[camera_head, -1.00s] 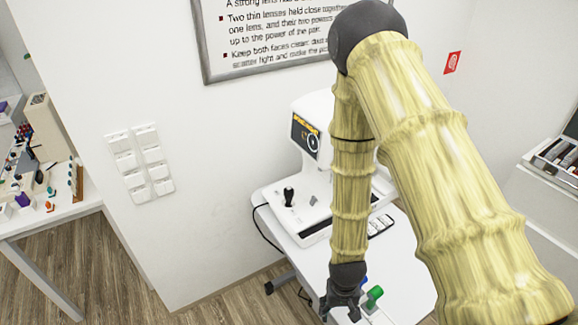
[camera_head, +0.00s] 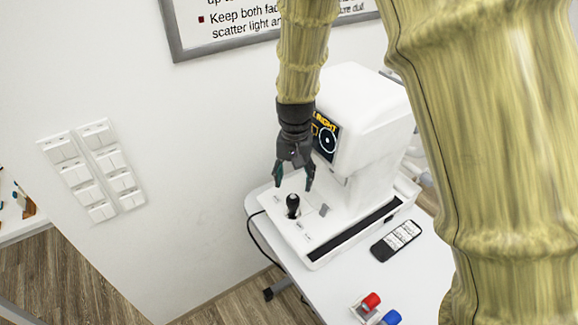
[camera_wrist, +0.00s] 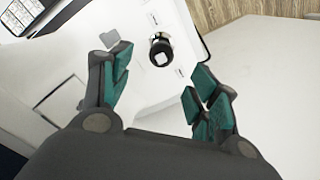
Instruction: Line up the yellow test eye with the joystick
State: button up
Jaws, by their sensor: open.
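The white eye-test machine (camera_head: 365,112) stands on a white table. Its small dark screen (camera_head: 326,138) shows yellow lettering, part of which reads "RIGHT", a white ring and a yellow outline at its left, partly covered by my gripper. The black joystick (camera_head: 292,204) stands upright on the machine's base and also shows in the wrist view (camera_wrist: 161,47). My gripper (camera_head: 294,182) is open and empty, just above the joystick, with its fingers pointing down. In the wrist view the joystick lies between and beyond the teal-padded fingertips (camera_wrist: 157,72). I cannot make out a yellow test eye.
A black device with white keys (camera_head: 397,238) lies on the table (camera_head: 345,275) beside the machine. A red-topped piece (camera_head: 370,301) and a blue-topped piece (camera_head: 391,318) are at the front. Wall switches (camera_head: 92,170) are at left.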

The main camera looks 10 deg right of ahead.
aim_at(293, 196)
jog(key=shift+w+a+r, duration=0.1)
jog(key=shift+w+r, duration=0.05)
jog(key=shift+r, duration=0.1)
jog(key=shift+f+p, duration=1.35)
jog(key=shift+f, duration=3.95)
jog(key=c, duration=1.1)
jog(key=shift+c, duration=0.2)
jog(key=shift+s+d+p, duration=0.4)
jog(key=shift+s+d, duration=0.8)
jog(key=shift+d, duration=0.1)
jog(key=o, duration=1.1)
jog(key=shift+r, duration=0.1)
